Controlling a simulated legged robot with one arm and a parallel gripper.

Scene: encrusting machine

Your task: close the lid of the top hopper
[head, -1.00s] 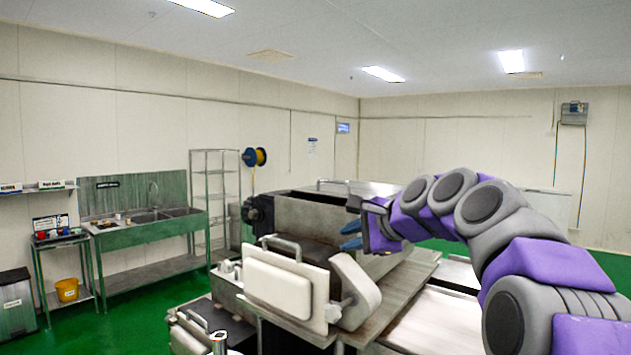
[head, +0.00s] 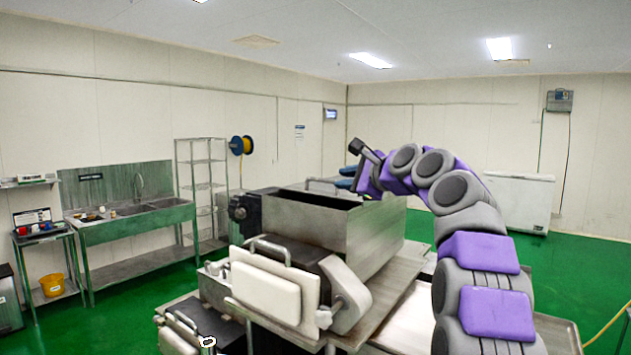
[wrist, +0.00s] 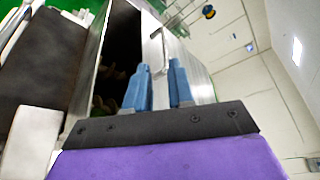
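The top hopper (head: 345,237) is a grey steel box on the machine, with its dark opening (head: 312,199) uncovered. The lid, a shiny metal panel (wrist: 188,72), appears open beside the dark opening in the wrist view. A thin bar-like handle (wrist: 158,48) seems to run along it. My gripper (head: 345,178) is above the hopper's far right side, its blue fingers pointing left. In the wrist view, my gripper (wrist: 158,68) has its two fingers apart, one over the dark opening and one over the panel. Whether they touch the panel or handle I cannot tell.
A white padded block and bar handle (head: 265,288) stand at the machine's front. A steel sink (head: 130,225) and a wire rack (head: 200,190) are at the left. A white chest freezer (head: 520,203) stands at the back right. Green floor (head: 545,265) is open at the right.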

